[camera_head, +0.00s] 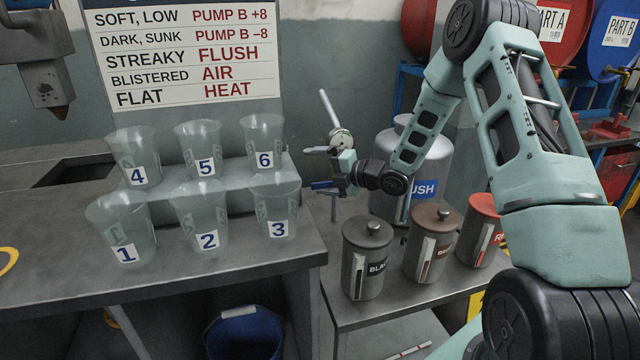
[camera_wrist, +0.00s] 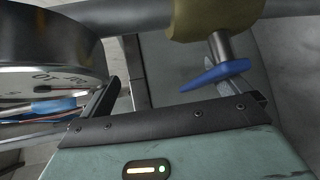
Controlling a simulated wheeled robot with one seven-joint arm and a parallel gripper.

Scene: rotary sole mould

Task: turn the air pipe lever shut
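The air pipe lever (camera_wrist: 218,75) is a blue handle on a short metal stem under a brass-coloured valve body (camera_wrist: 212,18) on a grey pipe. In the head view the blue lever (camera_head: 324,184) shows just left of my gripper (camera_head: 333,168). In the wrist view my gripper (camera_wrist: 172,85) has its two fingers wide apart with a gap between them. The lever lies by the right finger and partly covers it; I cannot tell whether they touch. Which way the lever stands to the pipe is hard to tell.
A round gauge (camera_wrist: 45,65) sits close to the left finger. The head view shows a bench with several numbered cups (camera_head: 208,240), a silver FLUSH tank (camera_head: 440,160), and lidded canisters (camera_head: 367,262) below my arm. A blue bucket (camera_head: 245,335) stands underneath.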

